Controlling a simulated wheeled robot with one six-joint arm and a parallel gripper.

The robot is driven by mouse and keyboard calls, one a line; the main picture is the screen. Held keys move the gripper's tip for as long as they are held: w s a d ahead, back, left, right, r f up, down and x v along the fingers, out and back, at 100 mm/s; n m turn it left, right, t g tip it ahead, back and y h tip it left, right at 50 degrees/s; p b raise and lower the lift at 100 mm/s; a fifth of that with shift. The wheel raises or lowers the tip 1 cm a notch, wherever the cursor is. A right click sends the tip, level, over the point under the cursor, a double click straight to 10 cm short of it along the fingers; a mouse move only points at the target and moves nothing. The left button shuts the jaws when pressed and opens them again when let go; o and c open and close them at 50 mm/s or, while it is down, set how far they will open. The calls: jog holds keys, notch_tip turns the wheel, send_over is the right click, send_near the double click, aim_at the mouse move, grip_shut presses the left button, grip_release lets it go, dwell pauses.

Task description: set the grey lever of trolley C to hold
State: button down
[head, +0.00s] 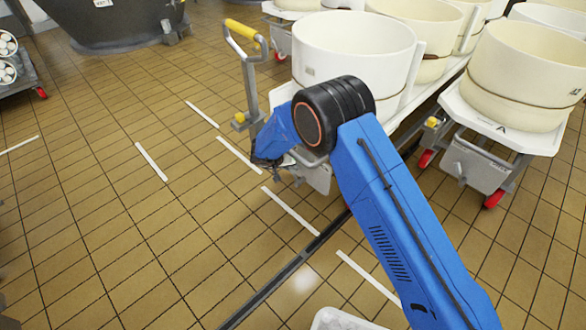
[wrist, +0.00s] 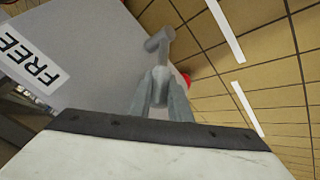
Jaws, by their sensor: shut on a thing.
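My gripper (head: 266,160) is low at the front of a trolley under a white vat (head: 352,45) in the head view. My blue arm covers much of that trolley, and I see no letter C. In the wrist view my gripper (wrist: 160,100) is shut on a grey lever (wrist: 159,44), whose rounded crosspiece shows beyond the fingertips. The lever stands beside a grey panel (wrist: 95,65). A white label reading FREE (wrist: 30,62) is on the panel at the left. No hold label shows.
A trolley marked A (head: 503,127) with a cream vat stands at the right. A handle with a yellow grip (head: 242,30) rises left of the white vat. A dark vat (head: 110,22) is at the back left. Tiled floor with white strips is clear at the left.

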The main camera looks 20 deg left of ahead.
jog(key=shift+w+a+f+n+h, duration=0.25)
jog(key=shift+a+n+h, duration=0.05)
jog(key=shift+a+h, duration=0.3)
jog(key=shift+g, duration=0.3)
jog(key=c, duration=1.9)
grip_release()
jog(key=shift+f, duration=0.1)
